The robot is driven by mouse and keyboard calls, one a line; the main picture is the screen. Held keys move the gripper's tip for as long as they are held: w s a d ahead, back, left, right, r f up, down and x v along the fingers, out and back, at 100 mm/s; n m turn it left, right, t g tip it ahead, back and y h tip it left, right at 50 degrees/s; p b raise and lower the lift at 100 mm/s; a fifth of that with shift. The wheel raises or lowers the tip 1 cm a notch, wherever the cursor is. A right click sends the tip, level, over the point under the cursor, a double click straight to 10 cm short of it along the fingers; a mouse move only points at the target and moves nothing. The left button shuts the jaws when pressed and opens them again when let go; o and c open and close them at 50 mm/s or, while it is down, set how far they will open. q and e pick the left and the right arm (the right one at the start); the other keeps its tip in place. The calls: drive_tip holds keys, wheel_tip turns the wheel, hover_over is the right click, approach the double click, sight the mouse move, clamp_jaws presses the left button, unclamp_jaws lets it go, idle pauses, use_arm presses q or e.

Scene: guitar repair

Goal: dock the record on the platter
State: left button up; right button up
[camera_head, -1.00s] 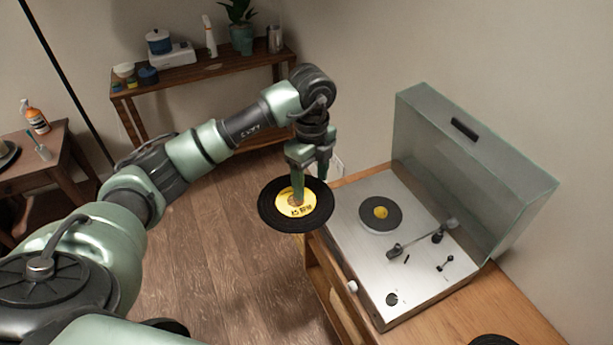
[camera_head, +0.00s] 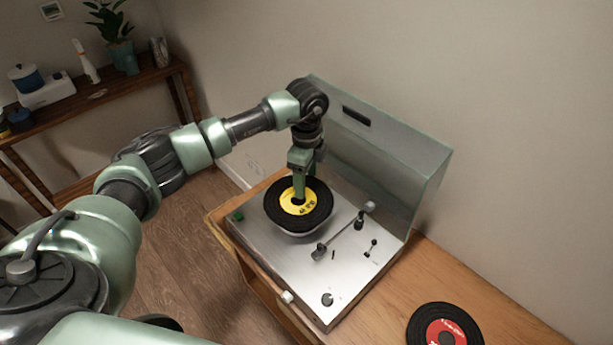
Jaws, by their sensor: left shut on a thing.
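A black record with a yellow label (camera_head: 282,212) is in my left gripper (camera_head: 298,198), which is shut on it at the label. The record appears over the platter (camera_head: 305,234) of the silver turntable (camera_head: 255,250). It covers most of the platter, and only a pale rim shows below its near edge. I cannot tell whether the record touches the platter. The tonearm (camera_head: 343,231) lies to the right of the record, apart from it. My right gripper is not in view.
The clear lid (camera_head: 385,150) stands open behind the turntable. A second record with a red label (camera_head: 420,322) lies on the wooden cabinet (camera_head: 500,318) at the lower right. A shelf (camera_head: 95,110) with a plant (camera_head: 110,20) stands at the back left.

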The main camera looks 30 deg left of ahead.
sight(307, 186)
use_arm(q)
wheel_tip(307, 186, down, 4)
drive_tip(key=b, duration=0.3)
drive_tip(key=shift+f, duration=0.2)
drive_tip(key=shift+s, duration=0.1)
drive_tip(key=shift+s+f, duration=0.1)
drive_tip(key=shift+f, duration=0.1)
drive_tip(key=shift+d, duration=0.15)
idle(1.0)
drive_tip(key=shift+r+p, duration=0.15)
drive_tip(key=shift+p, duration=0.3)
drive_tip(key=shift+r+p, duration=0.5)
drive_tip(key=shift+r, duration=0.25)
drive_tip(key=shift+w, duration=0.2)
drive_tip(key=shift+r, duration=0.1)
drive_tip(key=shift+a+f+b, duration=0.2)
drive_tip(key=shift+f+b, duration=0.1)
drive_tip(key=shift+f, duration=0.45)
